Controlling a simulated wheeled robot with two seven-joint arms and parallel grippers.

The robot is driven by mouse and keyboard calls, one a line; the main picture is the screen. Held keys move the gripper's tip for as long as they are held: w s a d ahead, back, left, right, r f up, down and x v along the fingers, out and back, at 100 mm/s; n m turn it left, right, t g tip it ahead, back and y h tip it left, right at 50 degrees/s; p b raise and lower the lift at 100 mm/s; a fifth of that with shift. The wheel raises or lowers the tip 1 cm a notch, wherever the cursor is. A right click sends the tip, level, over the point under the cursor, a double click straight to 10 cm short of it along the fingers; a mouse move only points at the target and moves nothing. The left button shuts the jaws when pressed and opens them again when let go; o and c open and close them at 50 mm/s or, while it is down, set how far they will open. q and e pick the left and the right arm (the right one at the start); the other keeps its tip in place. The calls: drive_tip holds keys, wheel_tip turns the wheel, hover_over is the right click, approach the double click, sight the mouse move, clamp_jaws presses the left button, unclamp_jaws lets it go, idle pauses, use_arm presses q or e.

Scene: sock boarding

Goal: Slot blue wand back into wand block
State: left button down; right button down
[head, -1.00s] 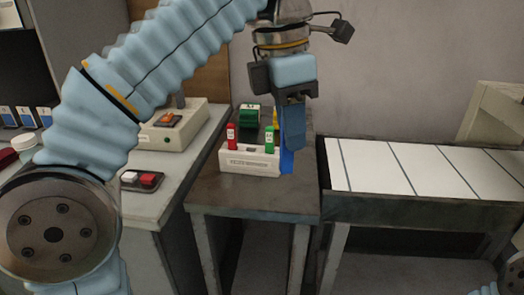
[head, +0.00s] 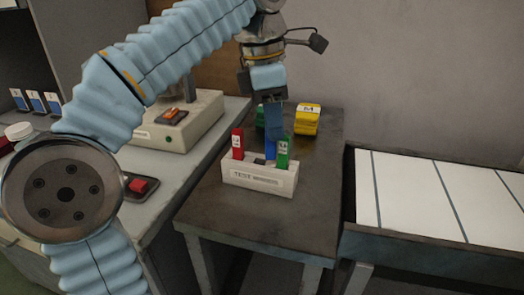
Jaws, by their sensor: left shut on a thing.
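The white wand block (head: 258,185) sits on the dark table, with a label on its front. A red wand (head: 237,146) stands upright in its left end and a green wand (head: 282,155) in its right end. A dark opening shows between them. My left gripper (head: 273,128) points down over the block and is shut on the blue wand (head: 270,147). The blue wand hangs upright between the red and green wands, close beside the green one. I cannot tell whether its lower end is in the slot. My right gripper is out of view.
Behind the block stand a yellow block (head: 307,119) and a partly hidden green block (head: 260,115). To the left is a grey counter with a switch box (head: 180,122) and a red button (head: 138,185). A white-panelled conveyor (head: 410,200) lies to the right.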

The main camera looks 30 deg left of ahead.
use_arm(q)
drive_tip(key=shift+w+a+f+b, duration=0.1)
drive_tip(key=shift+a+f+b, duration=0.25)
drive_tip(key=shift+f, duration=0.8)
drive_tip(key=shift+s+a+f+b, duration=0.1)
drive_tip(key=shift+a+f, duration=0.45)
drive_tip(key=shift+f, duration=0.6)
drive_tip(key=shift+w+a+f+b, duration=0.1)
drive_tip(key=shift+a+f+b, duration=0.25)
drive_tip(key=shift+f, duration=0.8)
drive_tip(key=c, duration=1)
unclamp_jaws()
drive_tip(key=shift+a, duration=0.15)
drive_tip(key=shift+s+a+r+p, duration=0.1)
drive_tip(key=shift+a+r+p, duration=0.35)
drive_tip(key=shift+r, duration=1.6)
drive_tip(key=shift+s+a+r+p, duration=0.1)
drive_tip(key=shift+r+p, duration=0.65)
drive_tip(key=shift+r, duration=1.25)
drive_tip(key=shift+s+a+r+p, duration=0.15)
drive_tip(key=shift+r+p, duration=0.45)
drive_tip(key=shift+r, duration=1.45)
